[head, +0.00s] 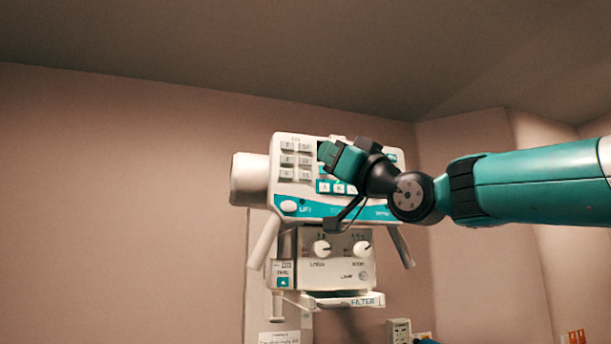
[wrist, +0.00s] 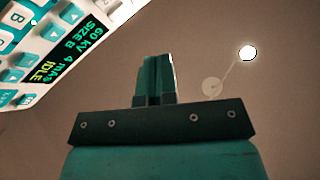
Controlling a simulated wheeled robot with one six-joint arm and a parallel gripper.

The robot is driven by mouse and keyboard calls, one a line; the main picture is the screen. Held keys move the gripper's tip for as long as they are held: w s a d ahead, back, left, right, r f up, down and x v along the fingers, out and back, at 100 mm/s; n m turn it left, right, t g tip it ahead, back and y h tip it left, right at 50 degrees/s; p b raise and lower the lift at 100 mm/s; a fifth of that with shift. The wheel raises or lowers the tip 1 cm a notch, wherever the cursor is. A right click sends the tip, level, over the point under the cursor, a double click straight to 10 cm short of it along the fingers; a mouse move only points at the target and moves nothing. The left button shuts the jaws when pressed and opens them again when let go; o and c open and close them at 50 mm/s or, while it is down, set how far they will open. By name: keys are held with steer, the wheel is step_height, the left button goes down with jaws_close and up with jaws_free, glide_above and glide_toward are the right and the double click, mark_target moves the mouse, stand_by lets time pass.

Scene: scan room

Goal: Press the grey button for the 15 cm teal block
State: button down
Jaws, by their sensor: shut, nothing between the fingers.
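A white and teal control panel (head: 345,208) is on the front of the X-ray head. Two columns of grey buttons (head: 287,160) are on its left part; their labels are too small to read surely. My gripper (head: 327,154) is in front of the panel's upper middle, right of these columns, and hides part of it. In the wrist view my gripper (wrist: 154,78) is shut and empty, its fingertips apart from the panel (wrist: 95,68) at upper left. The display (wrist: 66,49) there reads 60 kV, 4 mAs, SIZE B, IDLE. No 15 cm teal block can be made out.
Below the panel is a box with two white knobs (head: 322,248) and a FILTER tray (head: 345,301). Slanted white handles (head: 265,240) flank it. A grey cylinder (head: 248,180) juts out left. The space left of the head is clear.

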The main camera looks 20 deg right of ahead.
steer(key=p, duration=0.4)
glide_toward(301, 165)
step_height(301, 165, up, 4)
steer(key=a, duration=0.3)
steer(key=shift+w+d+f, duration=0.15)
steer(key=shift+w, duration=1.05)
stand_by(0.4)
steer(key=shift+w, duration=0.4)
steer(key=shift+w, duration=0.4)
stand_by(0.5)
stand_by(0.3)
steer(key=shift+s+b, duration=0.75)
steer(key=shift+s, duration=0.05)
